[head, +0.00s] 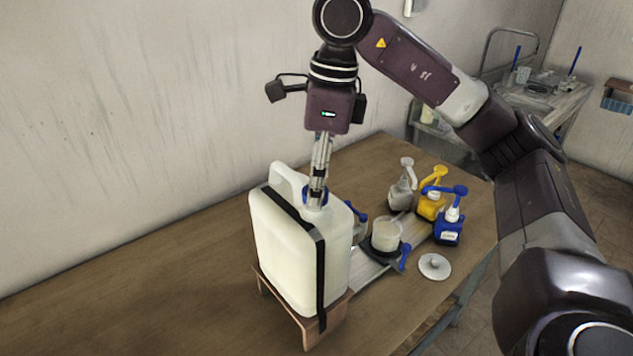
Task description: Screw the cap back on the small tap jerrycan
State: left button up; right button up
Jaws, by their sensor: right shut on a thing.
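The jerrycan (290,245) is a whitish canister with a handle and a black strap. It stands upright on a small wooden stand (318,330) on the table. A blue tap piece (355,212) shows at its right side. My right gripper (317,197) points straight down over the jerrycan's neck and is shut on the blue cap (306,196). The cap is at the neck opening, partly hidden by the fingers. I cannot tell whether its thread is engaged. My left gripper is not in view.
Right of the jerrycan stand a grey pump bottle (402,192), a yellow one (431,206) and a blue one (448,229). A white tub (386,236) and a loose white lid (434,266) sit nearer. The table's left part (130,285) is clear. A wall runs behind.

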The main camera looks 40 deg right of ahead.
jog(key=shift+f, duration=0.2)
dwell(0.3)
jog(key=shift+m, duration=0.6)
jog(key=m, duration=0.4)
jog(key=shift+s+a+h, duration=0.1)
jog(key=shift+h, duration=0.2)
jog(key=shift+m+p, duration=0.3)
jog(key=shift+m, duration=0.1)
jog(key=m+p, duration=0.1)
jog(key=m, duration=0.2)
jog(key=shift+t, duration=0.3)
jog(key=shift+f+m+h, duration=0.1)
jog(key=shift+m+h, duration=0.2)
jog(key=shift+m, duration=0.9)
